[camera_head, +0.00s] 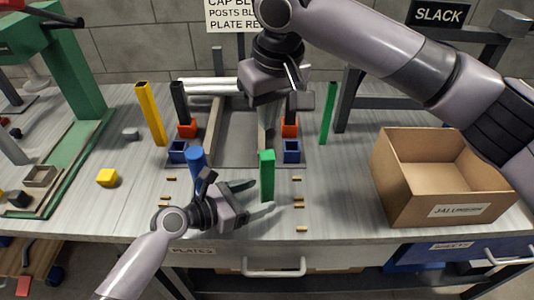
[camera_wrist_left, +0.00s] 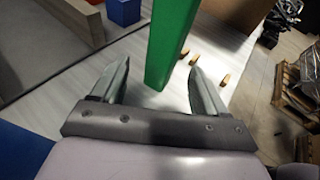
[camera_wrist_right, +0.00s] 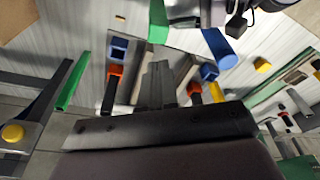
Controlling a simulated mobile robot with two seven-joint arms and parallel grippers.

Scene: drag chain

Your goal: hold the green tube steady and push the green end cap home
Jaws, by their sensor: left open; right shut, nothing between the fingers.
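A green tube (camera_head: 267,180) stands upright near the front middle of the table. My left gripper (camera_head: 243,186) is beside it, open. In the left wrist view the tube (camera_wrist_left: 168,45) rises just beyond and between the open fingertips (camera_wrist_left: 163,85), and I cannot tell whether they touch it. I cannot make out a separate green end cap; the tube's top (camera_head: 267,155) shows only as a lighter green. A second, thinner green post (camera_head: 328,112) stands farther back on the right. My right gripper (camera_head: 270,122) is shut and empty, pointing down above the grey channel behind the tube.
Blue sockets (camera_head: 178,151) (camera_head: 291,151) and orange ones (camera_head: 187,129) flank the channel. A blue post (camera_head: 196,162) stands close to my left gripper. A yellow post (camera_head: 151,115) stands at left. A cardboard box (camera_head: 405,195) is at right. Small brass pieces (camera_head: 299,206) lie near the front.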

